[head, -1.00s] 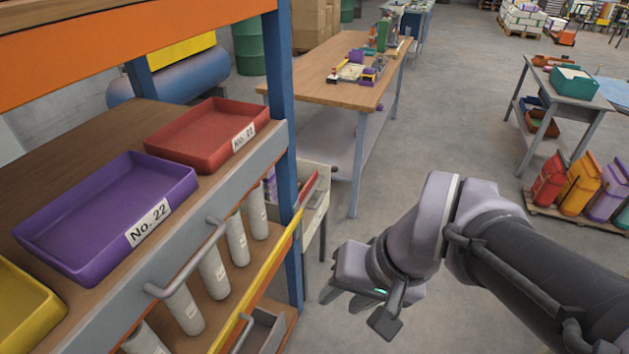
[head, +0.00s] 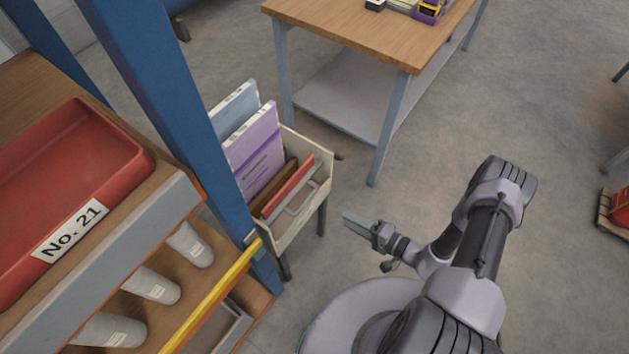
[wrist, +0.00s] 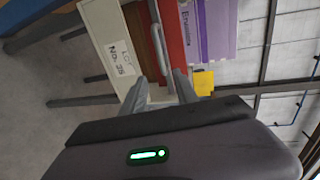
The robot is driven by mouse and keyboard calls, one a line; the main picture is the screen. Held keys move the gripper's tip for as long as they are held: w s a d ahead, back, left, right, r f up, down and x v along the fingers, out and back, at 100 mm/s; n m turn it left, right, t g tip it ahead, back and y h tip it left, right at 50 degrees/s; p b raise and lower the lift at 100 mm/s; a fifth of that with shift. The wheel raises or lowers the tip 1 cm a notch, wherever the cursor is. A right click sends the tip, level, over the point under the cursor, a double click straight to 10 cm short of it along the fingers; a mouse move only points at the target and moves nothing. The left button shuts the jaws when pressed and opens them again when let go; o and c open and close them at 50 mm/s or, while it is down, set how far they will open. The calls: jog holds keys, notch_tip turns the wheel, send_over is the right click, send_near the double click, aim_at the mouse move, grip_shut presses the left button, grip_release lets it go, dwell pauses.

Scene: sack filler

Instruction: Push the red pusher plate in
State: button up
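The red pusher plate (head: 290,188) stands inside a narrow cream bin on legs (head: 310,212), with a grey handle at its front. The bin's label reads "No. 25" (wrist: 120,58).
A blue rack post (head: 185,110) and shelf with a red tray (head: 50,175) and a yellow rail (head: 212,300) stand left of the bin. A wooden table (head: 370,35) is behind.

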aim_at(307, 199)
jog(key=b+x, duration=0.1)
jog(key=x, duration=0.4)
jog(key=b+x, duration=0.2)
jog(key=x, duration=0.4)
jog(key=b+x, duration=0.1)
jog(key=x, duration=0.4)
jog(key=shift+s+a+b, duration=0.15)
jog(key=shift+a+b, duration=0.25)
jog(key=shift+a, duration=0.05)
grip_shut()
